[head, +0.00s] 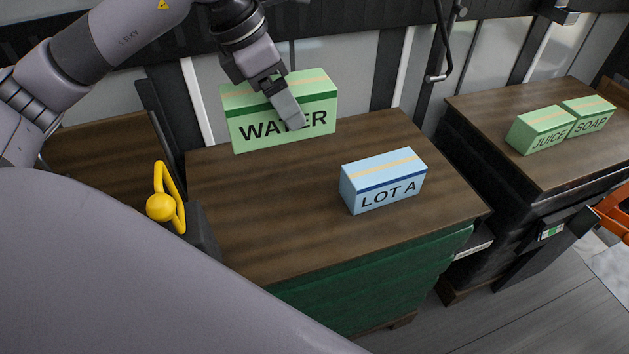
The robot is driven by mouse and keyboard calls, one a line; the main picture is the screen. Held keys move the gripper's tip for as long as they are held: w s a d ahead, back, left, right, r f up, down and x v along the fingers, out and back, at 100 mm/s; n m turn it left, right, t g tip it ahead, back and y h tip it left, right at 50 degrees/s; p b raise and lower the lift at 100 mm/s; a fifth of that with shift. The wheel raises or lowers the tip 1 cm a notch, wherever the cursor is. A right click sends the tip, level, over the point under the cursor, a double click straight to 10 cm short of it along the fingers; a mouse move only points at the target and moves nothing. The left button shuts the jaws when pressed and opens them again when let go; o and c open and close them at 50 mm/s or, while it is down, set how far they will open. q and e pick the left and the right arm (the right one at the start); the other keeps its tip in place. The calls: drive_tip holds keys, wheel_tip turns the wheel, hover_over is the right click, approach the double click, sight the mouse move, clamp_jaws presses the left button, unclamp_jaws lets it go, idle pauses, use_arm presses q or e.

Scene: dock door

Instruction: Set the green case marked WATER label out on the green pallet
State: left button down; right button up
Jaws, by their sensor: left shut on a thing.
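The green case marked WATER (250,132) is at the back left of the green pallet (300,250), with its WATER label facing me. My left gripper (292,118) is shut on this case from above, and a finger covers part of the word. The case looks upright. I cannot tell whether its base touches the pallet top or hangs just above it. The pallet has a brown wooden top and green sides. A light blue case marked LOT A (385,182) sits on its right half. My right gripper is not in view.
Green cases marked JUICE (540,135) and SOAP (590,122) sit on a dark pallet (480,110) at right. A yellow handle (165,205) stands by the green pallet's left edge. An orange part (612,212) shows at the right edge. The pallet's front left top is bare.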

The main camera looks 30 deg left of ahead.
use_arm(q)
drive_tip(key=shift+f+b, duration=0.7)
drive_tip(key=shift+f, duration=8.95)
drive_tip(key=shift+f, duration=0.1)
unclamp_jaws()
drive_tip(key=shift+f, duration=0.1)
drive_tip(key=shift+s+a+r, duration=0.1)
drive_tip(key=shift+r, duration=0.35)
drive_tip(key=v, duration=1.1)
drive_tip(key=shift+r, duration=0.2)
